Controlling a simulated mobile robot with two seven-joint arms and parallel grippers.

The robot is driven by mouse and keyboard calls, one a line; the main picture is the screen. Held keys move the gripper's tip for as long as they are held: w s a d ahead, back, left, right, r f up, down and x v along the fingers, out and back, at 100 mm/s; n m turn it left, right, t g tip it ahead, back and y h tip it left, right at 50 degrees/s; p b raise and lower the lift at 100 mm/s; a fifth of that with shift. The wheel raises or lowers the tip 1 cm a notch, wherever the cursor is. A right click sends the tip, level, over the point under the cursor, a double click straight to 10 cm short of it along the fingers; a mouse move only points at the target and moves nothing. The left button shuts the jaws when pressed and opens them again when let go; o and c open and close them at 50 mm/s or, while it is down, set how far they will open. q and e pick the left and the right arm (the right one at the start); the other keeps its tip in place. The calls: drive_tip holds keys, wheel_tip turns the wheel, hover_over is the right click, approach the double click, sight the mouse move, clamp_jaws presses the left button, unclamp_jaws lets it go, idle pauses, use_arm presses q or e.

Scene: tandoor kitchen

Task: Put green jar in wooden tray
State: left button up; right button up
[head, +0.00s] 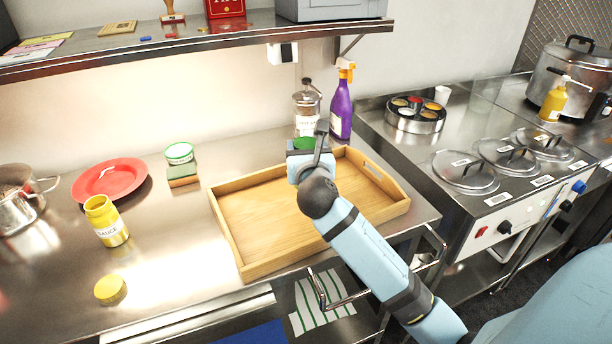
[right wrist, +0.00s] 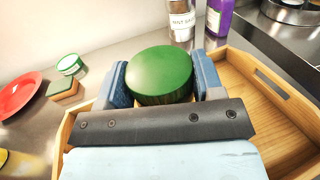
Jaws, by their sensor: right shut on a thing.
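The green jar (right wrist: 160,72) shows its round green lid between the two blue fingers of my right gripper (right wrist: 160,85) in the right wrist view. In the head view only a bit of the green jar (head: 304,143) shows behind my right gripper (head: 308,150). The gripper is shut on it, at the back of the wooden tray (head: 240,262). The jar's lower part is hidden, so I cannot tell whether it touches the tray. The tray lies on the steel counter and its visible floor is bare. My left gripper is not in view.
Behind the tray stand a glass shaker (head: 306,100) and a purple spray bottle (head: 341,108). To the left are a sponge (head: 183,181) with a green-and-white tin (head: 179,153), a red plate (head: 110,180), a yellow sauce jar (head: 106,222) and a yellow lid (head: 110,290). A shelf (head: 200,42) overhangs the back.

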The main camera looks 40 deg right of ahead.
wheel_tip(320, 180, down, 6)
drive_tip(key=shift+f+b, duration=0.1)
drive_tip(key=shift+b, duration=0.55)
drive_tip(key=o, duration=1.4)
drive_tip(key=shift+c, duration=0.2)
